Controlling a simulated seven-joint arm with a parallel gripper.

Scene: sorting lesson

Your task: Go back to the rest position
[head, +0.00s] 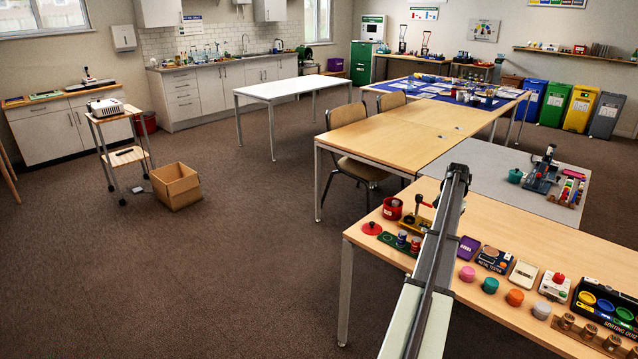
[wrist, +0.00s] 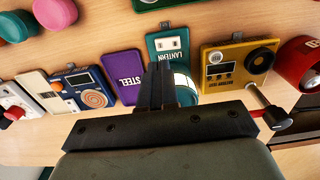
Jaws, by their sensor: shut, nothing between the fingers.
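My gripper (wrist: 163,80) shows in the wrist view with its two dark fingers together and nothing between them. It is over the wooden table. The fingers partly cover a teal box marked LANTERN (wrist: 168,42) and a round teal and white thing (wrist: 185,82). A purple box marked STEEL (wrist: 124,76) lies just left of the fingers, and a yellow device (wrist: 238,58) with a black knob is to the right. I cannot tell the gap between the fingertips and these things. In the head view my arm crosses the table, and its gripper cannot be made out.
In the head view the wooden table (head: 560,245) holds a red tub (head: 392,208), the blue metal tester (head: 494,259), several coloured round pots and a black sorting tray (head: 608,305). A grey table (head: 485,180) stands behind. Open floor lies left, with a cardboard box (head: 177,186).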

